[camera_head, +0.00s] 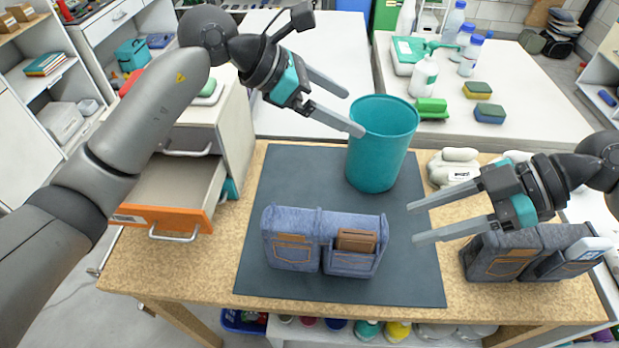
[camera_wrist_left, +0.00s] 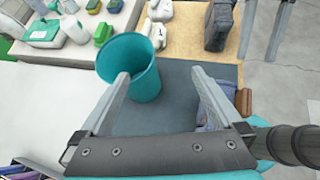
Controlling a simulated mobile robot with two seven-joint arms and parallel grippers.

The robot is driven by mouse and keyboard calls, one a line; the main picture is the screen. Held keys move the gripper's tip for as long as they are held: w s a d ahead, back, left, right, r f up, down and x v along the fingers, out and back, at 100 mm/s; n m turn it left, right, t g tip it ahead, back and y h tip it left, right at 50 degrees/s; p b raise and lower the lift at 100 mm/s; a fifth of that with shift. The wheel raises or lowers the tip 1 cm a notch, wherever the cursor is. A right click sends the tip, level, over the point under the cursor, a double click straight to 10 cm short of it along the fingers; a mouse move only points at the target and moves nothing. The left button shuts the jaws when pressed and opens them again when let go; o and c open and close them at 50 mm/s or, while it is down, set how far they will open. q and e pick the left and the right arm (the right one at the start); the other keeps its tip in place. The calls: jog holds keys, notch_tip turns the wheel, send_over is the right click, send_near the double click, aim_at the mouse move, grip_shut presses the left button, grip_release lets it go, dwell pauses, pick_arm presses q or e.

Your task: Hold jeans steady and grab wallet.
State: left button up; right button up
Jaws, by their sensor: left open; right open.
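The folded blue jeans (camera_head: 292,250) stand on the dark mat, with a pocket facing the front. The brown wallet (camera_head: 356,241) sits in the jeans' right pocket, its top sticking out. It also shows in the left wrist view as a brown edge (camera_wrist_left: 244,102), with the jeans mostly hidden behind a finger. My left gripper (camera_head: 354,112) is open and empty, above and behind the jeans, near the rim of the teal bin. My right gripper (camera_head: 411,223) is open and empty, just right of the jeans, its fingers pointing left and touching nothing visible.
The teal bin (camera_head: 381,150) stands behind the jeans on the mat (camera_head: 410,280). A second pair of jeans (camera_head: 508,254) with a pale object in its pocket lies at the right. An open drawer (camera_head: 170,195) is at the left. White bottles and sponges stand on the back table.

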aim_at(322, 240)
pick_arm(q)
jog(key=s+a+f+m+g+y, duration=0.1)
jog(key=s+f+y, duration=0.1)
jog(key=s, duration=0.1)
jog(key=s+a+f+m+g+y, duration=0.1)
jog(key=s+f+y, duration=0.1)
jog(key=s+y, duration=0.1)
jog(key=s+a+f+m+g+y, duration=0.1)
jog(key=s+f+y, duration=0.1)
jog(key=s+y, duration=0.1)
jog(key=shift+s+a+f, duration=0.15)
jog(key=shift+s+f, duration=0.1)
jog(key=shift+s, duration=0.5)
jog(key=shift+s+a+f+y, duration=0.25)
jog(key=shift+a+f+y, duration=0.05)
jog(key=shift+f, duration=0.05)
jog(key=f, duration=0.5)
jog(key=d+f, duration=0.1)
jog(key=f, duration=0.3)
jog(key=d+f, duration=0.1)
jog(key=f, duration=0.4)
jog(key=shift+d+f, duration=0.15)
jog(key=shift+f, duration=0.2)
